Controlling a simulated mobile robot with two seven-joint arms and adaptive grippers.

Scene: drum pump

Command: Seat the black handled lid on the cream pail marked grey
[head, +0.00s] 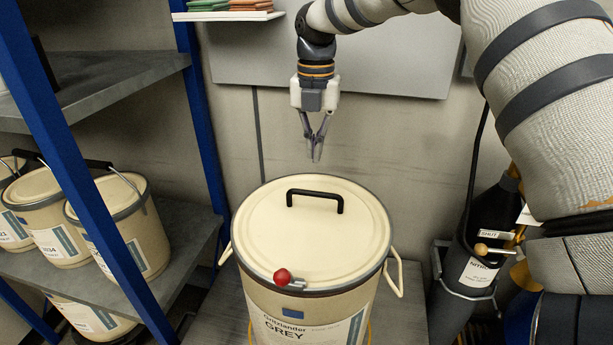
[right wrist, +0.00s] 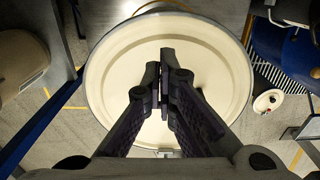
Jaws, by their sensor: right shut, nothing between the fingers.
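The cream lid (head: 300,232) with its black handle (head: 315,194) lies on top of the cream pail (head: 300,315) marked GREY. It looks about level; a dark band shows below its rim at the front, and I cannot tell whether it is fully down. A lever with a red knob (head: 282,276) is at the front rim. My right gripper (head: 316,158) is shut and empty, pointing down above the far side of the lid, apart from the handle. In the right wrist view the fingers (right wrist: 163,70) cover the middle of the lid (right wrist: 110,75). My left gripper is out of view.
A blue-posted rack (head: 75,185) at left holds several cream pails (head: 118,225). A dark gas cylinder (head: 478,260) with a valve stands at right. A small white shelf (head: 228,15) is on the back wall. Air around the right gripper is clear.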

